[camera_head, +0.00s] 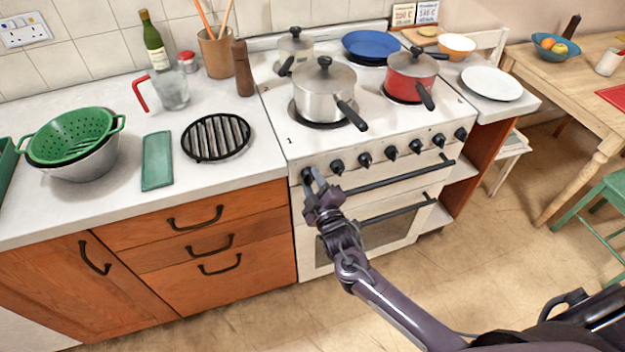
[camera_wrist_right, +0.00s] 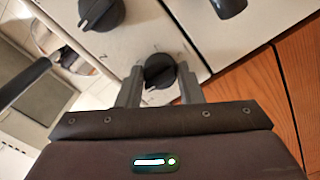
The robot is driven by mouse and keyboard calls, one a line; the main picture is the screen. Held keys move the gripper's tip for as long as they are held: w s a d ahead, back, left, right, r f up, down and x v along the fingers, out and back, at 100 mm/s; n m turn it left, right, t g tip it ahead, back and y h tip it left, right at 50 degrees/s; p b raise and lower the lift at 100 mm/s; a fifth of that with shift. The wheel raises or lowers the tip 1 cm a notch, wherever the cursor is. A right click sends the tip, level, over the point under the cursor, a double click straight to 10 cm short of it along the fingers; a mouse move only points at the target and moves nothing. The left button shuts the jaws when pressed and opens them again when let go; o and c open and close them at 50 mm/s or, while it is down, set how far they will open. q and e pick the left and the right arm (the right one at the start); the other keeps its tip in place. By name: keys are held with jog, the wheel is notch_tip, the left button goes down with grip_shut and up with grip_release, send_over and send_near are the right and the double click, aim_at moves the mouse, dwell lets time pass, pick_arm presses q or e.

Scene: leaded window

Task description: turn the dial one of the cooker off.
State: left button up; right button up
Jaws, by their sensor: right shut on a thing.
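The cream cooker (camera_head: 275,110) has a row of several black dials along its front panel. My right gripper (camera_head: 313,180) is at the leftmost dial and mostly covers it in the head view. In the right wrist view this dial (camera_wrist_right: 160,72) sits between the two fingers of my right gripper (camera_wrist_right: 160,80), which is shut on it. The dial's pointer setting is hard to read. A neighbouring dial (camera_wrist_right: 101,12) with a small mark beside it is free; it also shows in the head view (camera_head: 337,167). My left gripper is not in view.
A steel pan (camera_head: 322,92) and a red pan (camera_head: 410,78) stand on the hob, handles pointing forward. The oven's upper handle (camera_head: 400,175) sticks out below the dials. Wooden drawers (camera_head: 215,245) lie left of the cooker. The floor in front is clear.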

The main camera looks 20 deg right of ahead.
jog(key=shift+n, duration=0.5)
jog(key=o, duration=1)
jog(key=s, duration=0.8)
jog(key=shift+d+b, duration=0.15)
jog(key=shift+b, duration=0.15)
jog(key=shift+f, duration=0.1)
